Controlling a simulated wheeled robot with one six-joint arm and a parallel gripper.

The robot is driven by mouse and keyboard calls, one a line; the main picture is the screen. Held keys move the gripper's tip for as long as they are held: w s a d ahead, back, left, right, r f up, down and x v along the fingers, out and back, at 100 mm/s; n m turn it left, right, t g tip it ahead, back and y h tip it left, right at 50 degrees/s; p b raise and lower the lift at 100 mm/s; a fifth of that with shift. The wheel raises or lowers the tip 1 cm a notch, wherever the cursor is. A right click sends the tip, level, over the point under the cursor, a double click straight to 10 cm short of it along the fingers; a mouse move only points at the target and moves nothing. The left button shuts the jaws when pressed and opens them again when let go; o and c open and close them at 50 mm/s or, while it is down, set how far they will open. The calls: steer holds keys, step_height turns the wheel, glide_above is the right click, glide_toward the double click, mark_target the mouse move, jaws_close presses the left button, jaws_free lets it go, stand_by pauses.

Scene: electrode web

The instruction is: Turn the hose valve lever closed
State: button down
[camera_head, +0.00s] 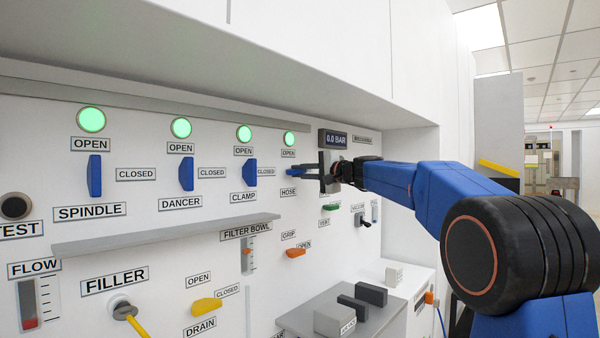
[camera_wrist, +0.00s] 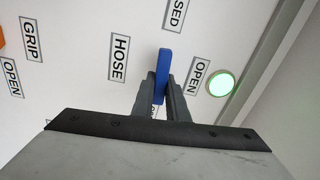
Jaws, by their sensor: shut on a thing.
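The hose valve lever (camera_head: 294,172) is blue and sits between the OPEN label above and the HOSE label below. It also shows in the wrist view (camera_wrist: 163,70), between the jaws. My gripper (camera_head: 318,176) is at the panel, shut on the lever, with a finger on each side in the wrist view (camera_wrist: 160,95). The fingers and wrist hide part of the lever. The hose indicator lamp (camera_head: 289,139) glows green.
The clamp lever (camera_head: 249,173), dancer lever (camera_head: 186,174) and spindle lever (camera_head: 95,176) stand upright to the left. A pressure display (camera_head: 336,139) reads 0.0 BAR. A shelf (camera_head: 165,236) juts out below, and grey blocks (camera_head: 334,319) stand on a lower ledge. An overhang runs above.

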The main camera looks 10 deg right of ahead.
steer(key=shift+f+m, duration=0.15)
steer(key=shift+m, duration=0.45)
steer(key=c, duration=1.7)
jaws_free()
steer(key=shift+d, duration=0.1)
steer(key=shift+c, duration=0.2)
steer(key=v, duration=1.7)
steer(key=shift+s, duration=0.15)
steer(key=shift+d, duration=0.1)
